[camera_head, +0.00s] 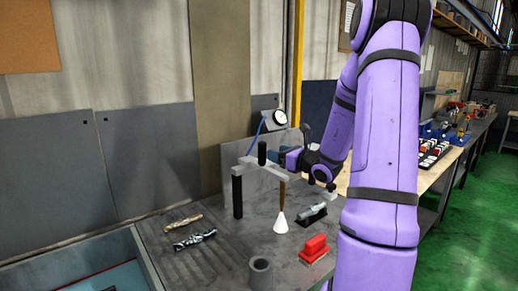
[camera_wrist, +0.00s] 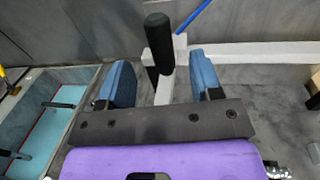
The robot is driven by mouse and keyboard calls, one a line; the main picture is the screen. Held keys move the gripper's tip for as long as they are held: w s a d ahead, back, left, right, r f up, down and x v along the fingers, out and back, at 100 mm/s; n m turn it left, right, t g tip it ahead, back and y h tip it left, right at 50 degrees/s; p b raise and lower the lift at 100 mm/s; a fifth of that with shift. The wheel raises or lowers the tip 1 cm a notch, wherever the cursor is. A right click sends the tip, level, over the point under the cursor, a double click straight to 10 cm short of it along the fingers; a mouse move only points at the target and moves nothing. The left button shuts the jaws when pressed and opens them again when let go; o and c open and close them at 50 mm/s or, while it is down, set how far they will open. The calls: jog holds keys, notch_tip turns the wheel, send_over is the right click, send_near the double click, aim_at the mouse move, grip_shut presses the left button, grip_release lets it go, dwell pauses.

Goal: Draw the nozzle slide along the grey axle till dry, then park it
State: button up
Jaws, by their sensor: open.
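A black upright knob (camera_head: 262,152) stands on a pale grey bar (camera_head: 266,169) carried by a black post (camera_head: 237,196). A brown stem with a white cone nozzle (camera_head: 280,223) hangs under the bar's right part. My gripper (camera_head: 286,157) is just right of the knob, pointing left. In the wrist view my gripper (camera_wrist: 161,70) is open, with blue finger pads on both sides of the knob (camera_wrist: 158,38). No grip on it shows. I cannot clearly tell which part is the grey axle; any wetness is too small to see.
A red block-like brush (camera_head: 314,247), a dark clamp-like tool (camera_head: 313,214) and a grey ring (camera_head: 260,272) stand on the bench near the nozzle. Two wrapped pieces (camera_head: 194,239) lie left. An open trough (camera_head: 90,265) is at front left.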

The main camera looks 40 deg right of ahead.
aim_at(259, 147)
jog(key=w, duration=0.6)
jog(key=w+a, duration=0.1)
jog(key=w, duration=0.2)
jog(key=shift+w, duration=0.2)
grip_shut()
jog(key=shift+d, duration=0.1)
